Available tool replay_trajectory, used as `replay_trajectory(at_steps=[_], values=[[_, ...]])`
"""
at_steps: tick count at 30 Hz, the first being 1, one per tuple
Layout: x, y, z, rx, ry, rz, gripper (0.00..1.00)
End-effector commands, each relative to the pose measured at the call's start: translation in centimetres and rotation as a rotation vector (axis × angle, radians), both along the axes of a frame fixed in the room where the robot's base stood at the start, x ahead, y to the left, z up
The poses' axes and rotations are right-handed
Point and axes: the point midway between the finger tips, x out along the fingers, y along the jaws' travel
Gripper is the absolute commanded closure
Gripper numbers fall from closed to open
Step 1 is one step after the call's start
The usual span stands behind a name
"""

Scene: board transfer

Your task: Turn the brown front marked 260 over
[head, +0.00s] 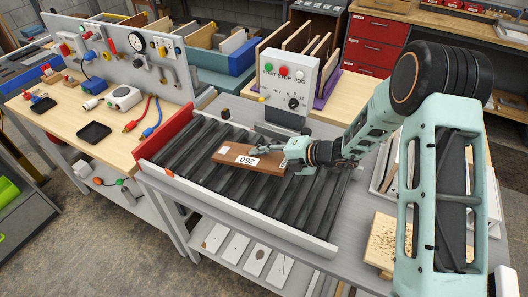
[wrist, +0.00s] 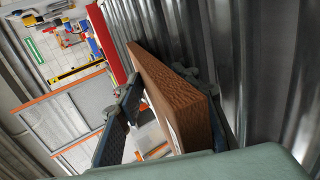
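The brown front (head: 232,152) is a flat reddish-brown board with a white label marked 260 facing up. It is over the black rollers of the conveyor (head: 190,148), roughly level; I cannot tell whether it is clear of them. My gripper (head: 291,150) is at its right end. In the wrist view the brown front (wrist: 172,85) runs between the two fingers of my gripper (wrist: 165,80), one on the label side and one on the underside. Both fingertips appear to touch it. Its underside is hidden.
A red end plate (head: 170,132) bounds the conveyor on the left, and a white rail (head: 240,222) along the front. A control box (head: 288,88) with buttons stands behind. Bare rollers lie left and in front of the board. A wooden board (head: 385,240) lies at the right.

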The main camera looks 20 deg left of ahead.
Motion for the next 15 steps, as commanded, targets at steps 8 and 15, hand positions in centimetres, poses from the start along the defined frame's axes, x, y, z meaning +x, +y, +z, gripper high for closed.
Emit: replay_trajectory(at_steps=[8, 15], values=[[-0.07, -0.13, 0.39, -0.079, 0.008, 0.000, 0.67], [-0.08, -0.19, 0.36, -0.216, 0.013, 0.004, 0.67]])
